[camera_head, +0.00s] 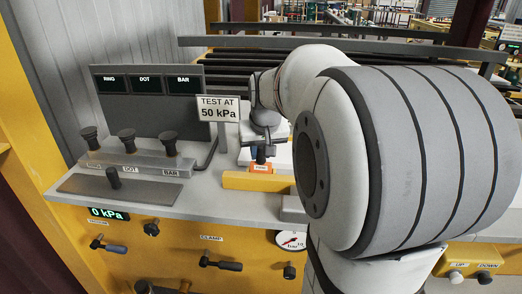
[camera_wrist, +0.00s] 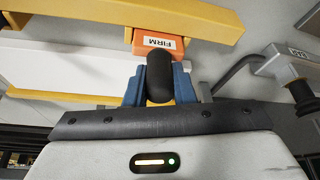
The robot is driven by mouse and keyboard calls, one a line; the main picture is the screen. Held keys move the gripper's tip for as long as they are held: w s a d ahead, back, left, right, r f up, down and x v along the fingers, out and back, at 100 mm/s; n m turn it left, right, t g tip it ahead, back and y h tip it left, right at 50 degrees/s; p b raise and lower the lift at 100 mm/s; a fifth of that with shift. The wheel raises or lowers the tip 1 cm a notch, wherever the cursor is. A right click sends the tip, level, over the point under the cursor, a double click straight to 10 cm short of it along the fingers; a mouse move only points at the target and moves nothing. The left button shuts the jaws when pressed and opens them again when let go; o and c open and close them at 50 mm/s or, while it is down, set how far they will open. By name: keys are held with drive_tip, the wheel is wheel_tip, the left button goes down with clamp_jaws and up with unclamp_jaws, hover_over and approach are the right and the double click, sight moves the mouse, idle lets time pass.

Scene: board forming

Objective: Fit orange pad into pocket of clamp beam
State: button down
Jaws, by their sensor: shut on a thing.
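The orange pad (camera_wrist: 143,44), with a white "FIRM" label, is at the tips of my gripper (camera_wrist: 160,84) in the wrist view. A black rounded knob stands between the blue fingers, and my gripper is shut on the pad by it. The yellow clamp beam (camera_wrist: 215,20) runs just beyond the pad, which meets its edge in this view. In the head view the pad (camera_head: 262,168) shows small below my gripper (camera_head: 262,154), right at the yellow beam (camera_head: 245,181).
A "TEST AT 50 kPa" sign (camera_head: 218,108) and a grey panel with black knobs (camera_head: 135,157) stand to the left. A second yellow bar (camera_wrist: 60,96) lies at the left in the wrist view. Rollers (camera_head: 235,70) are behind. My arm covers the right side.

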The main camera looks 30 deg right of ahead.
drive_tip(key=shift+f, duration=0.15)
drive_tip(key=c, duration=1.1)
unclamp_jaws()
drive_tip(key=shift+c, duration=0.2)
drive_tip(key=v, duration=0.7)
drive_tip(key=shift+s+r, duration=0.2)
drive_tip(key=shift+r, duration=0.2)
